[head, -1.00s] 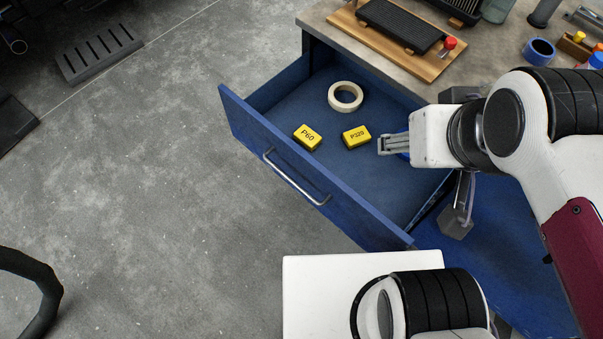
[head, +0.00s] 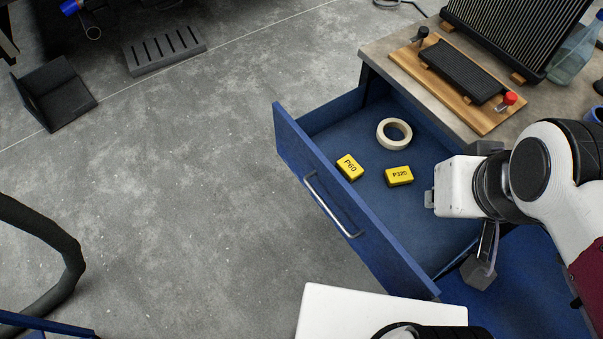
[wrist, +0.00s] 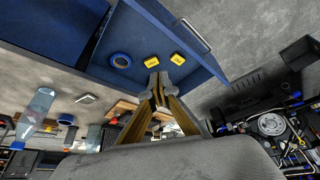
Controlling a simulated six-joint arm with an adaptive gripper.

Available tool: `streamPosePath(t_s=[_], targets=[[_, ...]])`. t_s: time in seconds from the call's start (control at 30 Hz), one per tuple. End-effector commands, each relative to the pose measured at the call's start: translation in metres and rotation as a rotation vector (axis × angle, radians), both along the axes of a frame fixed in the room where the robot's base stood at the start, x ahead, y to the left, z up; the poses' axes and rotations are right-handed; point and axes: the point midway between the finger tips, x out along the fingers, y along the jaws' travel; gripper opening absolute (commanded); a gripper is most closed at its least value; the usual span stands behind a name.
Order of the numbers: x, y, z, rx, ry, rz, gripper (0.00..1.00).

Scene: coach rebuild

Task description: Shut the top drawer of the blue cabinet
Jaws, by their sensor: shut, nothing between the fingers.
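The blue cabinet's top drawer (head: 333,125) is pulled far out, its front panel (head: 355,222) and silver handle (head: 330,205) facing lower left. It also shows at the top of the wrist view (wrist: 100,68), with the handle (wrist: 195,34). My gripper (head: 429,199) is over the right part of the drawer, behind the front panel. Its fingertips (wrist: 158,88) are together and empty in the wrist view. Whether they touch anything is unclear. Inside lie a cream tape roll (head: 394,133) and two yellow blocks, one marked P60 (head: 350,167) and another (head: 399,175).
The worktop (head: 385,48) above the drawer holds a wooden board (head: 440,75) with a black block and red knob. Grey floor (head: 190,210) in front of the drawer is clear. A black hose (head: 55,245) is at left.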

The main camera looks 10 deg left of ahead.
Motion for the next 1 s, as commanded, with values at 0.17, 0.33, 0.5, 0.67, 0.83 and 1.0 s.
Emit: streamPosePath(t_s=[0.17, 0.33, 0.5, 0.67, 0.83, 1.0], targets=[[0.006, 0.015, -0.012, -0.013, 0.063, 0.065, 0.0], [0.012, 0.028, -0.021, -0.033, 0.113, 0.122, 0.0], [0.019, 0.04, -0.03, -0.059, 0.157, 0.181, 0.0], [0.026, 0.052, -0.039, -0.089, 0.193, 0.243, 0.0], [0.033, 0.065, -0.048, -0.126, 0.227, 0.315, 0.0], [0.041, 0.079, -0.059, -0.165, 0.258, 0.396, 0.0]])
